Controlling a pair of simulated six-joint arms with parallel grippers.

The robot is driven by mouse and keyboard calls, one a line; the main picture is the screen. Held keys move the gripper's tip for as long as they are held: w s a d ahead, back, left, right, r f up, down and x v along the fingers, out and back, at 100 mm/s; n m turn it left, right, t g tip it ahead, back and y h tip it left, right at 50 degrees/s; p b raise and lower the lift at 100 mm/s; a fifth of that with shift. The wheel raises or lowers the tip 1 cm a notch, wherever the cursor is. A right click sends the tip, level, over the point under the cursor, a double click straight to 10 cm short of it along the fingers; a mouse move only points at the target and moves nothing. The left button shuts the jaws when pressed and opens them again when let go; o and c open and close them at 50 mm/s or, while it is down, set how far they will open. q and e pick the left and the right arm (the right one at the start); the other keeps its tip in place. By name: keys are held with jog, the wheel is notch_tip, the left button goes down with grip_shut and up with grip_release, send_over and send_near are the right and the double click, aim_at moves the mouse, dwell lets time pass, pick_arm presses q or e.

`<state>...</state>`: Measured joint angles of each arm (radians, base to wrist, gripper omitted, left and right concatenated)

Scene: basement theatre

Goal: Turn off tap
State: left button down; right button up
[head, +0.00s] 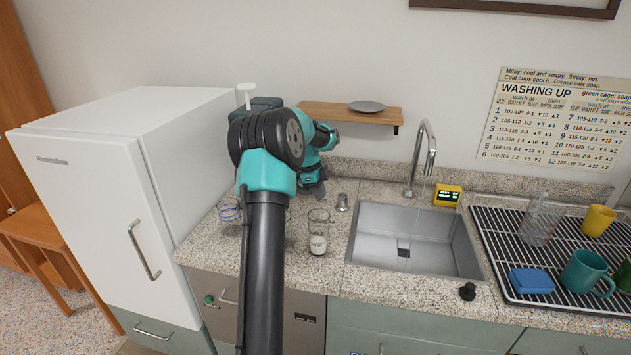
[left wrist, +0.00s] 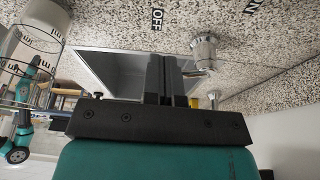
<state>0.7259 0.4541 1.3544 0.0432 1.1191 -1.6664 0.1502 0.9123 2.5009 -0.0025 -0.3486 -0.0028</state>
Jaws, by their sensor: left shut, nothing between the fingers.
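A chrome tap (head: 424,155) with a curved spout stands behind the steel sink (head: 375,242); I cannot tell clearly whether water runs from it. A small metal tap knob (head: 342,203) stands on the counter left of the sink. In the left wrist view the knob (left wrist: 204,48) has a short lever, with an OFF label (left wrist: 157,19) and an ON label (left wrist: 252,5) on the counter nearby. My left gripper (head: 319,192) is just left of the knob. Its black fingers (left wrist: 165,72) are shut and empty, close beside the lever; contact is unclear. My right gripper is not in view.
A glass beaker (head: 318,240) with white contents stands near my left arm, and another glass (head: 229,211) is farther left. A yellow display box (head: 447,195) sits behind the sink. A drying rack (head: 505,262) fills the right side. A shelf (head: 340,114) hangs behind my arm.

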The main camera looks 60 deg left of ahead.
pick_arm(q)
jog(key=shift+w+d+f, duration=0.35)
jog(key=shift+w+d, duration=0.3)
jog(key=shift+d, duration=0.15)
jog(key=shift+w+d+f, duration=0.35)
jog(key=shift+w+d, duration=0.25)
jog(key=shift+d, duration=0.2)
jog(key=shift+w+d, duration=0.1)
jog(key=shift+w+d+f, duration=0.1)
jog(key=shift+w+d, duration=0.25)
jog(key=shift+d, duration=0.2)
jog(key=s+a+r, duration=0.2)
jog(key=r, duration=0.3)
jog(key=s+a+r, duration=0.2)
jog(key=a+r, duration=0.1)
jog(key=r, duration=0.2)
jog(key=shift+s+r, duration=0.3)
jog(key=shift+s, duration=0.05)
jog(key=shift+a, duration=0.1)
